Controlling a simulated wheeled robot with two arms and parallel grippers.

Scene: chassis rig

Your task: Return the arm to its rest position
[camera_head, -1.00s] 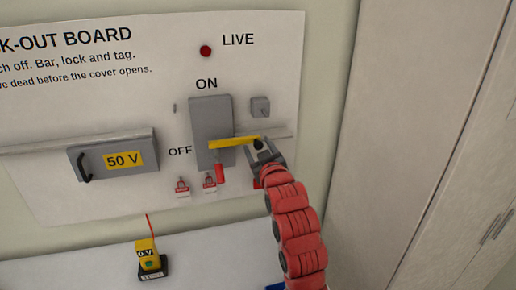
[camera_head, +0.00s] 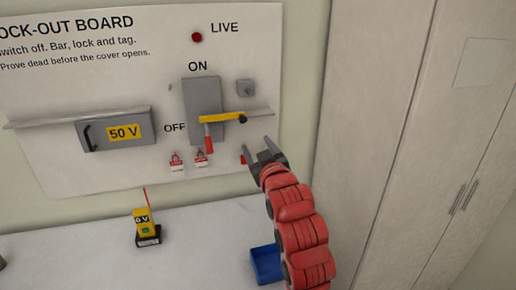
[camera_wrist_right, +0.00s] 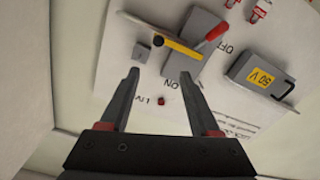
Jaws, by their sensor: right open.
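My right arm comes up from the bottom in the head view. Its gripper (camera_head: 266,153) is open and empty, below and to the right of the grey switch box (camera_head: 202,108) and apart from the board. A yellow bar (camera_head: 222,117) lies across the switch box, with a red handle (camera_head: 208,138) hanging down at its left end and a dark knob at its right end. In the wrist view the open fingers (camera_wrist_right: 162,105) have nothing between them but the board behind; the yellow bar (camera_wrist_right: 178,47) is beyond them. My left gripper is not in view.
The lock-out board (camera_head: 60,150) carries a grey 50 V cover (camera_head: 108,134), a red lamp (camera_head: 196,37) and red-white tags (camera_head: 177,161). A yellow meter (camera_head: 146,222) and a blue tray (camera_head: 266,262) are on the white counter (camera_head: 205,235). A tall cabinet (camera_head: 385,110) stands right.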

